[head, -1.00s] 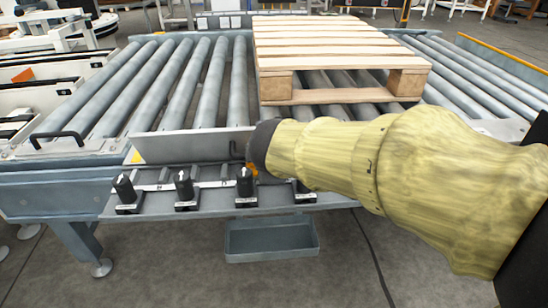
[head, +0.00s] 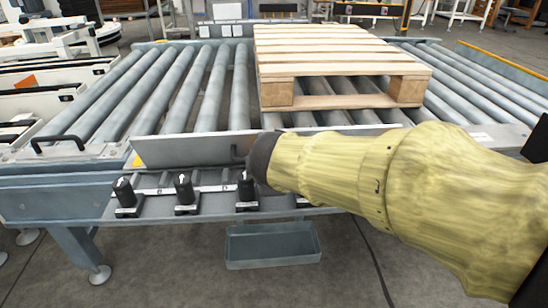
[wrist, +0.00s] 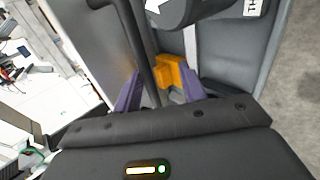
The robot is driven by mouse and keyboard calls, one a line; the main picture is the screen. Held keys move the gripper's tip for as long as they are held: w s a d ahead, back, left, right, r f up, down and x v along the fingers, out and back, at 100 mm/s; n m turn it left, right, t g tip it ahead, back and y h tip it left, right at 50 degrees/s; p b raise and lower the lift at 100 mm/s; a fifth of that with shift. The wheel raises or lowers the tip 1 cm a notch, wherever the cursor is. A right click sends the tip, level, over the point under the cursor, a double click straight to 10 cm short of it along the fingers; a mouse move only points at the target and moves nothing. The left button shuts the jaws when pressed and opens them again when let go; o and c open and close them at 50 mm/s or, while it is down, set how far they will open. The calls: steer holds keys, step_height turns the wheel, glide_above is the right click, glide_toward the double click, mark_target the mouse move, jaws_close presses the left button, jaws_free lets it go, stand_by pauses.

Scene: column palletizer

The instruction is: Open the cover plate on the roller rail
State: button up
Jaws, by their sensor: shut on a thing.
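The cover plate (head: 195,150) is a long, light grey panel along the front edge of the roller rail (head: 205,85). Its broad face stands tilted up toward me, and my arm hides part of its length. A thin black handle (wrist: 144,45) stands off the plate, which also shows in the wrist view (wrist: 95,40). My gripper (wrist: 160,88) has its purple fingers on either side of the handle's lower end and is shut on it. An orange block (wrist: 172,74) sits just beyond the fingers. In the head view, my arm hides the fingertips.
Black knobs with white arrows (head: 184,188) line the front ledge just below the plate. A wooden pallet (head: 340,60) rests on the rollers behind my arm. A grey tray (head: 272,245) hangs under the ledge. The rollers left of the pallet are bare.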

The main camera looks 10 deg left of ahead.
steer(key=shift+s, duration=0.1)
steer(key=shift+s+d+r+p, duration=0.1)
steer(key=shift+s+r+p, duration=0.25)
steer(key=shift+r, duration=0.05)
steer(key=p+v, duration=0.7)
steer(key=v, duration=0.9)
steer(key=shift+d, duration=0.15)
